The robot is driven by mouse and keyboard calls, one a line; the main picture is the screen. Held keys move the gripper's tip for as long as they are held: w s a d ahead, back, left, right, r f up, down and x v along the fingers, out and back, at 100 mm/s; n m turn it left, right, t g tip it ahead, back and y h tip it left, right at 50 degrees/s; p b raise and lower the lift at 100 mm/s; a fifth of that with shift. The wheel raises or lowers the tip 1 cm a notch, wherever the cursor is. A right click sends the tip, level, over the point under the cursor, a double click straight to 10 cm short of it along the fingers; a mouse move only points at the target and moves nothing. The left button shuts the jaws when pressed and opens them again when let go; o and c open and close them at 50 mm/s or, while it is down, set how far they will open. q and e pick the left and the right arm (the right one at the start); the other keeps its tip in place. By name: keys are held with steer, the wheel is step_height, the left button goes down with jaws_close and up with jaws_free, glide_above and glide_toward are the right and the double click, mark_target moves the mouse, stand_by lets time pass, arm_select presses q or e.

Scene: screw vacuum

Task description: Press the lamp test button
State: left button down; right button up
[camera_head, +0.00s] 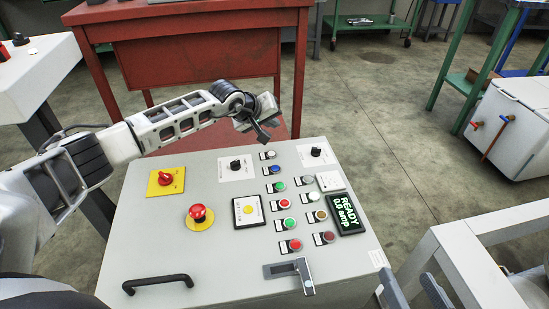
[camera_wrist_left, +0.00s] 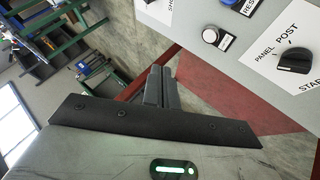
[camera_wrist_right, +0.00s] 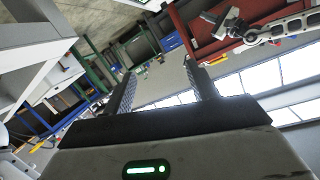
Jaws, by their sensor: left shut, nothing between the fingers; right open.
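The grey control panel (camera_head: 150,245) carries two columns of small round buttons. The lamp test label is too small to read. A white button (camera_head: 270,155) tops the left column and also shows in the left wrist view (camera_wrist_left: 210,36). My left gripper (camera_head: 264,133) is shut and empty, above the panel's far edge, apart from the buttons. My right gripper (camera_head: 414,291) is open and empty, right of the panel.
The panel also carries a red emergency stop (camera_head: 198,213), a yellow-plated red switch (camera_head: 165,178), black selectors (camera_head: 235,164), a display (camera_head: 345,212), a black handle (camera_head: 157,283) and a lever latch (camera_head: 304,275). A red table (camera_head: 190,50) stands behind. A white frame (camera_head: 480,240) stands to the right.

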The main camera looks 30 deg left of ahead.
arm_select(q)
steer(key=shift+w+a+r+m, duration=0.15)
steer(key=shift+w+a+m, duration=0.15)
steer(key=shift+a, duration=0.35)
steer(key=b, duration=0.5)
glide_above(271, 154)
steer(key=f, duration=0.7)
steer(key=shift+s+a+f, duration=0.15)
steer(key=shift+s+f, duration=0.2)
steer(key=shift+f+b, duration=0.5)
arm_select(e)
steer(key=r+t, duration=0.1)
steer(key=w+r+y, duration=0.1)
steer(key=r+t+y, duration=0.1)
steer(key=shift+w+a+r+t, duration=0.15)
steer(key=shift+w+a+t, duration=0.15)
steer(key=shift+a, duration=0.1)
arm_select(q)
steer(key=shift+f, duration=0.15)
